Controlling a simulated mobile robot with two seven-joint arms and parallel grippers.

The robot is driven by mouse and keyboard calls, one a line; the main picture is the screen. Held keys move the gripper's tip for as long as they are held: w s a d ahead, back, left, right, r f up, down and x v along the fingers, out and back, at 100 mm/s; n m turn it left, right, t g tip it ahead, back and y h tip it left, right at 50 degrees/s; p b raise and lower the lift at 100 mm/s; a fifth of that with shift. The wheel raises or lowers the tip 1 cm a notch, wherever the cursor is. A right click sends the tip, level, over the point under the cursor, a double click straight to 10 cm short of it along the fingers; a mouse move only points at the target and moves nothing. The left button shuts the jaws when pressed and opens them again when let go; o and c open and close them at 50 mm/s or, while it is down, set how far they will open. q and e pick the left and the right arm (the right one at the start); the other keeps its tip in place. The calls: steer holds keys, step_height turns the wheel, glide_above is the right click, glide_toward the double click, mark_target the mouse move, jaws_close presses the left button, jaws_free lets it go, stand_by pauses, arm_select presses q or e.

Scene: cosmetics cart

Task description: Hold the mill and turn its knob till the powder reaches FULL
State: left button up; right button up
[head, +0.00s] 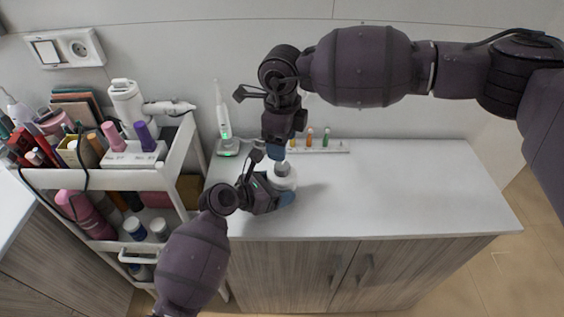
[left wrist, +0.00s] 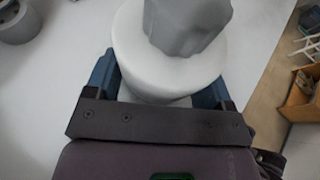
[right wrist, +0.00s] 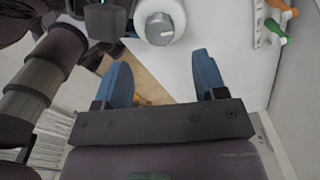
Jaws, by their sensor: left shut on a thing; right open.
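The mill (head: 283,178) stands on the white counter, with a white round body and a grey faceted knob (left wrist: 188,25) on top. My left gripper (head: 284,193) is shut on the mill's body from the front; its blue fingers lie on both sides of it in the left wrist view (left wrist: 155,85). My right gripper (head: 278,150) is open and empty, just above and behind the mill. In the right wrist view the knob (right wrist: 160,29) shows from above, beyond the open blue fingers and not between them. The powder level and any FULL mark cannot be seen.
A rack of small coloured bottles (head: 318,146) lies along the wall behind the mill. An electric toothbrush (head: 223,118) stands on its charger to the left. A white cart (head: 95,180) full of cosmetics is further left. The counter's right side (head: 420,195) is clear.

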mark_target(282, 165)
step_height(282, 165, down, 7)
stand_by(0.3)
steer(key=c, duration=0.9)
steer(key=shift+n, duration=1.6)
steer(key=shift+c, duration=0.2)
steer(key=o, duration=0.9)
steer(key=shift+o, duration=0.2)
steer(key=shift+r, duration=0.1)
step_height(282, 165, up, 12)
